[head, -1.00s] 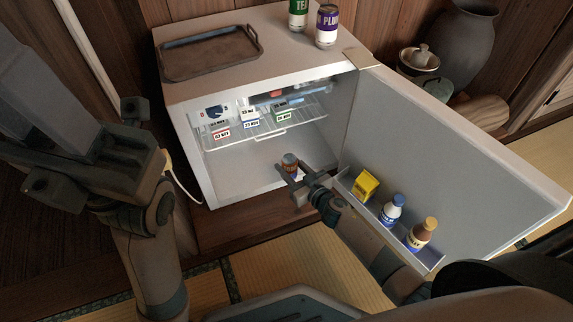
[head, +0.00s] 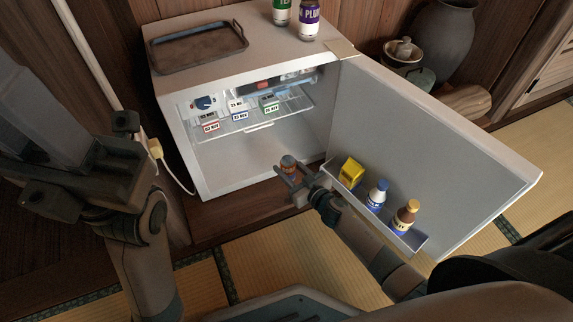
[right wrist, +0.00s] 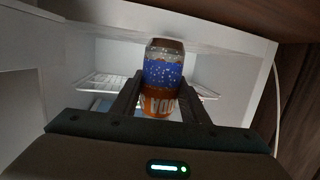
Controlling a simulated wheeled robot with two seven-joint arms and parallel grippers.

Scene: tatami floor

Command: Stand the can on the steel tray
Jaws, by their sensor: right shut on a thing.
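The soda can (head: 288,162), orange-brown with a blue speckled band, is held in my right gripper (head: 291,174) at the open front of the small white fridge. In the right wrist view the can (right wrist: 163,72) stands between the two dark fingers (right wrist: 160,100), with the fridge interior behind it. The steel tray (head: 197,66) lies on the fridge top at the left, empty, with a raised rim and end handles. My left gripper (head: 80,165) is raised at the left of the head view, far from the can; its jaw opening is unclear.
The fridge door (head: 430,150) is open to the right; its shelf holds a yellow carton (head: 349,173) and two bottles. A green can (head: 282,12) and a purple can (head: 308,22) stand on the fridge top. Several small cartons sit on the wire shelf (head: 255,120).

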